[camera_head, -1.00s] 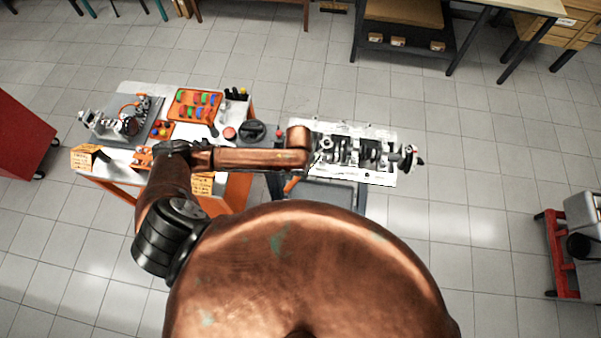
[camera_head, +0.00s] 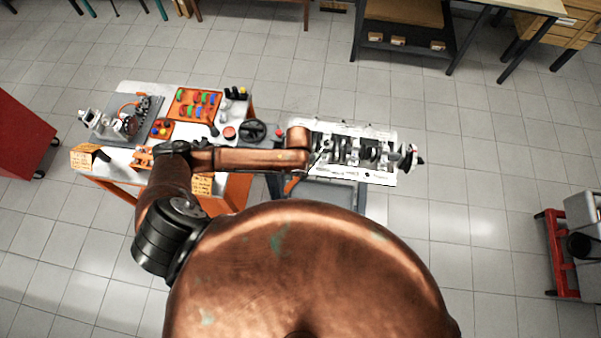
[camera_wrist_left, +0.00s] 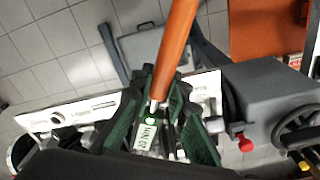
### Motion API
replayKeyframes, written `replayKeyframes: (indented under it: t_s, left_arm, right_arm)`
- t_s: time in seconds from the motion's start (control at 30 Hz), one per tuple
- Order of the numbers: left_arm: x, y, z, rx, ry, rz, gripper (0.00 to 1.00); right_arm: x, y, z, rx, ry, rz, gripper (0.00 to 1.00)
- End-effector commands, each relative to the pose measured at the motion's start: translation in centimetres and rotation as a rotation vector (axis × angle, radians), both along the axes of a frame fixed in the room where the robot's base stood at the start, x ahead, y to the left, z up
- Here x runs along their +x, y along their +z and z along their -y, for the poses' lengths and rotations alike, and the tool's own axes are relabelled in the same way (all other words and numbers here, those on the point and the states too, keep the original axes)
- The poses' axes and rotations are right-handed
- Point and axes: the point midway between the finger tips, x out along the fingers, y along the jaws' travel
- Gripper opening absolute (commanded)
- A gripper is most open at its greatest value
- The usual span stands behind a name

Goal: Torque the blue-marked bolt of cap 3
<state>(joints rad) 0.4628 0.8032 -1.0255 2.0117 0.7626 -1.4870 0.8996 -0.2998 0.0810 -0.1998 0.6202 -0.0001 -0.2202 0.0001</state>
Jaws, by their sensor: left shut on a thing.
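The light engine block (camera_head: 380,178), with its caps and crank parts along the middle, lies on a stand right of the cart and also shows in the left wrist view (camera_wrist_left: 65,117). My left gripper (camera_wrist_left: 152,125) is shut on a torque wrench with an orange handle (camera_wrist_left: 174,50), a metal shaft and a label with a green light. The handle points toward my body, and part of it shows below my forearm in the head view (camera_head: 291,184). The wrench's working end, cap 3 and the blue-marked bolt cannot be made out. My right gripper is out of view.
An orange cart (camera_head: 232,190) on the left bears an orange tray (camera_head: 178,108) of coloured parts, a fixture (camera_head: 128,122) and a grey device with a black handwheel (camera_head: 254,130). The device shows close beside the block in the wrist view (camera_wrist_left: 265,95). Floor right of the block is clear.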

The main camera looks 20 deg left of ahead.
Motion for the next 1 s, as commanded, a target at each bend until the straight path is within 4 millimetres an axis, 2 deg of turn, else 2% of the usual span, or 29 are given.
replayKeyframes:
  t_s: [1.0]
  left_arm:
    - [0.1, -1.0, 0.0, 0.0, 0.0, 0.002, 0.0]
  right_arm:
    - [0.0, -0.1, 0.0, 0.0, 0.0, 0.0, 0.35]
